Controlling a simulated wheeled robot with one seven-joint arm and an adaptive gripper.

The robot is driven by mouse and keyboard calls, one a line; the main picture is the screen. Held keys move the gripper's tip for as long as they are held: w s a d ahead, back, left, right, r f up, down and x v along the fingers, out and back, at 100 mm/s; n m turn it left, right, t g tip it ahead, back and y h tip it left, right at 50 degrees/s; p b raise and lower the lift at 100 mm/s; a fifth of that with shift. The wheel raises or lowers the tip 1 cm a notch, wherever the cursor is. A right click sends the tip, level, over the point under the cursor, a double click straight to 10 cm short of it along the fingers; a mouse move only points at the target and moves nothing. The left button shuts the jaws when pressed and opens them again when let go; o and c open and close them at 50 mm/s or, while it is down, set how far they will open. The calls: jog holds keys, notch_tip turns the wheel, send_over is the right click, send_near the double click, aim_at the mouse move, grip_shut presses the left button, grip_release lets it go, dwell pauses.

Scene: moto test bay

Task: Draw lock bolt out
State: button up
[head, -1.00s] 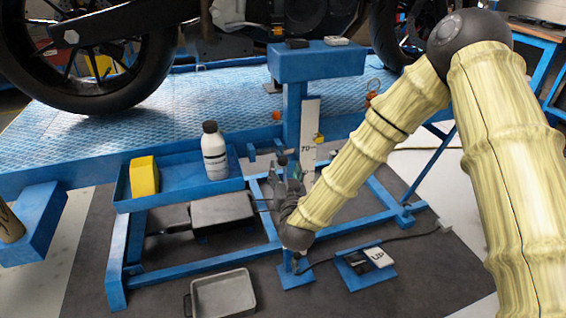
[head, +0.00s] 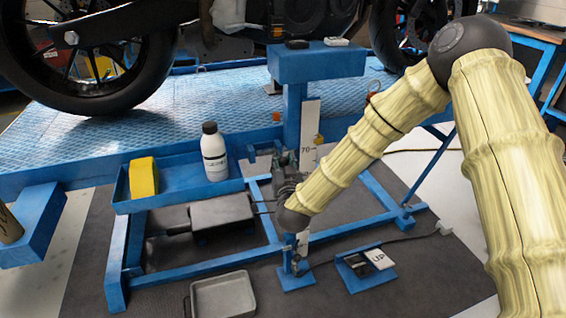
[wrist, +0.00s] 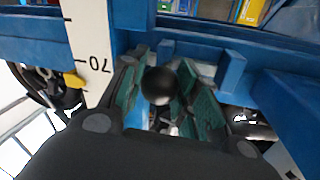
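A round black knob (wrist: 159,86), which looks like the head of the lock bolt, sits between my fingers in the wrist view. My gripper (wrist: 170,98) is open, with one green-padded finger on each side of the knob. The left pad is close to the knob; a small gap shows on the right. The bolt's shaft is hidden behind the knob. In the head view my gripper (head: 283,164) is at the blue post (head: 293,118), just left of the white scale (head: 309,135) marked 70. The knob cannot be made out there.
A blue tray (head: 174,201) left of the post holds a yellow block (head: 143,178) and a white bottle (head: 214,153). The motorcycle stands on the platform above. Blue frame bars, a grey pan (head: 222,296) and a pedal marked UP (head: 380,259) lie low around the post.

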aim_at(265, 154)
grip_shut()
jog(key=shift+s+a+p, duration=0.2)
jog(key=shift+s+a, duration=0.05)
jog(key=shift+a, duration=0.55)
jog(key=shift+s+a+p, duration=0.15)
jog(key=shift+s+a, duration=0.15)
jog(key=shift+a, duration=0.55)
jog(key=shift+s+a+p, duration=0.2)
jog(key=shift+s+a, duration=0.05)
jog(key=shift+a, duration=0.55)
jog(key=o, duration=0.8)
grip_release()
jog(key=shift+a, duration=0.25)
jog(key=shift+d, duration=0.1)
jog(key=shift+d, duration=0.15)
jog(key=s+d, duration=0.1)
jog(key=s, duration=1.1)
jog(key=shift+d, duration=0.2)
